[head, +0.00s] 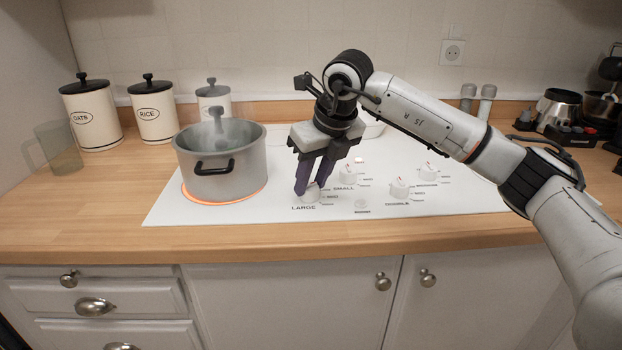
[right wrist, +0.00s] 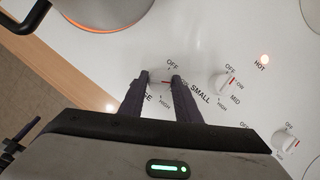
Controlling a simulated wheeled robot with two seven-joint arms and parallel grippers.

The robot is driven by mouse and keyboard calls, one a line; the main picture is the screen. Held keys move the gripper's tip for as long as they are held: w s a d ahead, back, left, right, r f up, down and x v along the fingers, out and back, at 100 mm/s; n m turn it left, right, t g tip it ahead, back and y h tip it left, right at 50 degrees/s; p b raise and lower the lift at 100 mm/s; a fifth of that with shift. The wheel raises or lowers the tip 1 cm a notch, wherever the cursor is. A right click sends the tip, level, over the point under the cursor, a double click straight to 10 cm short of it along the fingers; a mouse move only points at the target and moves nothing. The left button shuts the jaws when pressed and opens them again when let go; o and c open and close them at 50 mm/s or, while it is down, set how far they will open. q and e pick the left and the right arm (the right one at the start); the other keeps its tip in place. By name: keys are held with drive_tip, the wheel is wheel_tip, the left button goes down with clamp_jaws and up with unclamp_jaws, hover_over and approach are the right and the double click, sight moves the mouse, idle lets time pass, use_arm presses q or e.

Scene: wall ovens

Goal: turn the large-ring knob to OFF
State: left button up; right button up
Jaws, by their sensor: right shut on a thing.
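The large-ring knob (head: 311,194) is white and sits at the front left of the white cooktop's controls, above the word LARGE. In the right wrist view the same knob (right wrist: 160,76) is between my fingertips, with OFF printed above it. A small red mark shows on it, but its exact setting is hard to read. My right gripper (head: 307,190) reaches down from above, its dark fingers shut on the knob. The large ring (head: 232,200) glows orange under a steaming grey pot (head: 221,160). My left gripper is not in view.
The SMALL knob (right wrist: 222,84) is close to the right finger, with more knobs (head: 399,187) further right. Canisters (head: 155,112) stand behind the pot. The wooden counter front (head: 330,237) is clear.

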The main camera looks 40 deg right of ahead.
drive_tip(key=n, duration=0.1)
drive_tip(key=n+y+p, duration=0.1)
drive_tip(key=n, duration=0.1)
drive_tip(key=shift+d+r+n+p, duration=0.1)
drive_tip(key=shift+d+n+p, duration=0.05)
drive_tip(key=shift+n+p, duration=0.15)
drive_tip(key=n+y+p, duration=0.1)
drive_tip(key=n, duration=0.1)
drive_tip(key=shift+d+n+g+p, duration=0.1)
drive_tip(key=shift+n+g+p, duration=0.25)
drive_tip(key=shift+n+g, duration=0.05)
drive_tip(key=shift+n+y+p, duration=0.4)
drive_tip(key=shift+n+p, duration=0.2)
drive_tip(key=shift+n, duration=0.2)
drive_tip(key=shift+w+n+g+p, duration=0.1)
drive_tip(key=shift+n+g+p, duration=0.35)
drive_tip(key=shift+n, duration=0.35)
drive_tip(key=shift+n+y+p, duration=0.35)
drive_tip(key=shift+n+y, duration=0.15)
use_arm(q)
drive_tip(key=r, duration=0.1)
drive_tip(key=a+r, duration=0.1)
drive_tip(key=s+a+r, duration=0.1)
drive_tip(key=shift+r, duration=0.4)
use_arm(e)
drive_tip(key=shift+n+g, duration=0.25)
drive_tip(key=shift+n, duration=0.25)
use_arm(q)
drive_tip(key=shift+p, duration=0.3)
